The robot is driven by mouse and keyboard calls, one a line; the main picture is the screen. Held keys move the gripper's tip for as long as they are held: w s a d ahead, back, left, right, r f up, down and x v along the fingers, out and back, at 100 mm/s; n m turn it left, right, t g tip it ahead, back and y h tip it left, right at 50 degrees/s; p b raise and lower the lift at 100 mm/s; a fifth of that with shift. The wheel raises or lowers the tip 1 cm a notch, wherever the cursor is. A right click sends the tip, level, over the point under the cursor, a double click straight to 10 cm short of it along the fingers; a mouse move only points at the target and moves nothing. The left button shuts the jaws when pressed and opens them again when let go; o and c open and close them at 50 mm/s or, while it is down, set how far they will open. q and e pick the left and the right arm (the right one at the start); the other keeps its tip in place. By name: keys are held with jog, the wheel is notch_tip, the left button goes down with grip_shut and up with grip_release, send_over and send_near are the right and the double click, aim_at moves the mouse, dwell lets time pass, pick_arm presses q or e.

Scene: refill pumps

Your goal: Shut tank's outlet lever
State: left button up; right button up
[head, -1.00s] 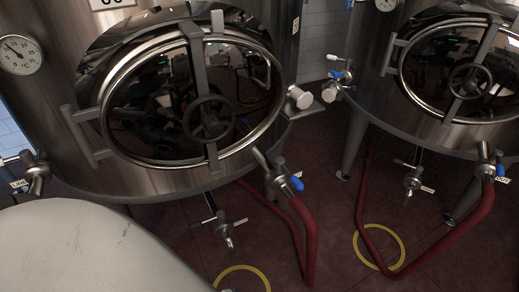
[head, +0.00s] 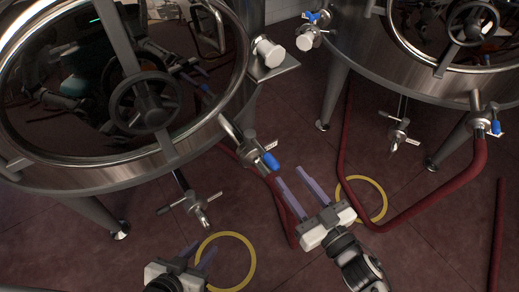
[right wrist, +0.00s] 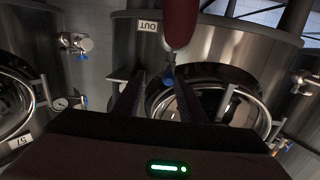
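The near tank (head: 235,135) stands at the left of the head view with a metal outlet valve low on its right side. The valve's blue outlet lever (head: 270,162) points down and right, beside a red hose (head: 283,207). My right gripper (head: 289,175) is open and empty, its fingertips just below and right of the lever, apparently apart from it. In the right wrist view a blue lever end (right wrist: 167,103) shows between the open fingers (right wrist: 158,78), with the OUT label (right wrist: 148,25) beyond. My left gripper (head: 198,251) is open and empty at the bottom.
A second tank (head: 370,70) with its own blue-levered outlet (head: 484,122) and red hose stands at the right. A small drain valve (head: 197,203) hangs below the near tank. Yellow rings (head: 251,267) mark the dark red floor, which has open room at the lower right.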

aim_at(263, 149)
jog(key=shift+w+a+r+n+y, duration=0.25)
jog(key=shift+a+y, duration=0.15)
jog(key=shift+a, duration=0.2)
jog(key=shift+w+a+r+n+y, duration=0.15)
jog(key=shift+a+r+n+y, duration=0.1)
jog(key=shift+a+y, duration=0.25)
jog(key=x, duration=0.9)
jog(key=shift+w+a+f+b, duration=0.15)
jog(key=shift+w+f+b, duration=0.05)
jog(key=shift+b, duration=0.1)
grip_shut()
